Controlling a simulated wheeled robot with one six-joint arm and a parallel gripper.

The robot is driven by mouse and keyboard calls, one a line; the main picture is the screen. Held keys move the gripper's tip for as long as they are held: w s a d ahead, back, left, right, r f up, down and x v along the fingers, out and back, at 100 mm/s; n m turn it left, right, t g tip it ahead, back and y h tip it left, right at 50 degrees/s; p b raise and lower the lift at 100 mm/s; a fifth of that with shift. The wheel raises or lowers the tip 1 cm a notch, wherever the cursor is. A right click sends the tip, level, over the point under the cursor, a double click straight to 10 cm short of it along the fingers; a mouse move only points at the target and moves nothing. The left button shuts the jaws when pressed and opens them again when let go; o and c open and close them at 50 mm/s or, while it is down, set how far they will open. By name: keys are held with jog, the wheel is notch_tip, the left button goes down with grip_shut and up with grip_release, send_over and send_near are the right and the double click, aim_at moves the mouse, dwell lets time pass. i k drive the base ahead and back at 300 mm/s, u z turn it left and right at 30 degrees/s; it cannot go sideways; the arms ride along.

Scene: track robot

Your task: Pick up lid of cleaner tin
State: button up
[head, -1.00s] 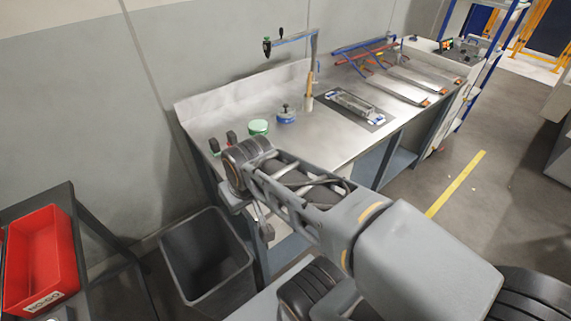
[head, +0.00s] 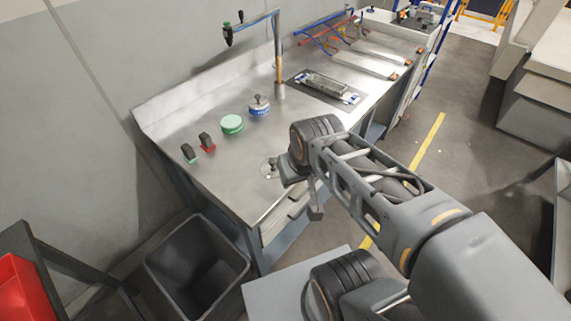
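A round tin (head: 259,108) with a blue and white side and a dark knob on its top stands on the metal workbench (head: 190,110). A round tin with a green top (head: 232,123) stands just left of it. I cannot read any label, so I cannot tell which is the cleaner tin. Both tops look in place.
Green and red blocks with dark tops (head: 207,143) stand left of the tins. A post with an arm (head: 279,70) rises behind the tins. A grey bin (head: 197,268) stands at the bench's left front.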

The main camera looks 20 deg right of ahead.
aim_at(269, 169)
jog(key=z, duration=0.05)
jog(key=k, duration=0.5)
jog(key=z, duration=1.45)
jog(key=i, duration=1.1)
jog(key=u, duration=2.85)
